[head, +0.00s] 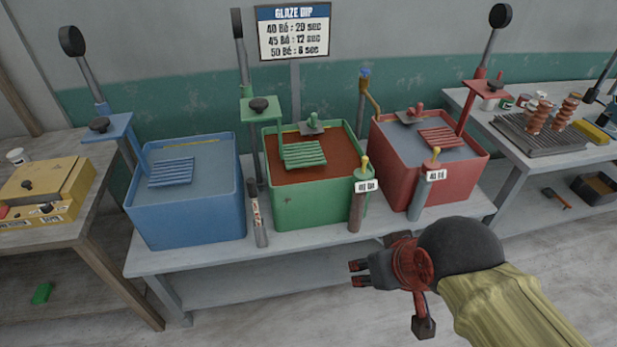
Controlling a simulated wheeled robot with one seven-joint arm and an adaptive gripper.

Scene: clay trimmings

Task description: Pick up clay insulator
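Reddish-brown ribbed pieces that look like clay insulators stand at the far right, a left one (538,116) and a right one (567,110). They are on a grey slatted rack (545,146) on the right-hand table. My gripper (357,274) is in the lower middle, in front of the dip-tank bench and well to the left of the insulators. Its dark fingers with red tips point left, with a small gap between them. Nothing shows between them.
Blue (190,215), green (310,205) and red (425,170) dip tanks fill the middle bench (285,250). Hydrometer-like cylinders stand along its front. Tall levers rise beside the tanks. The right table (508,150) also holds jars and a yellow block (592,131). Open floor lies in front.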

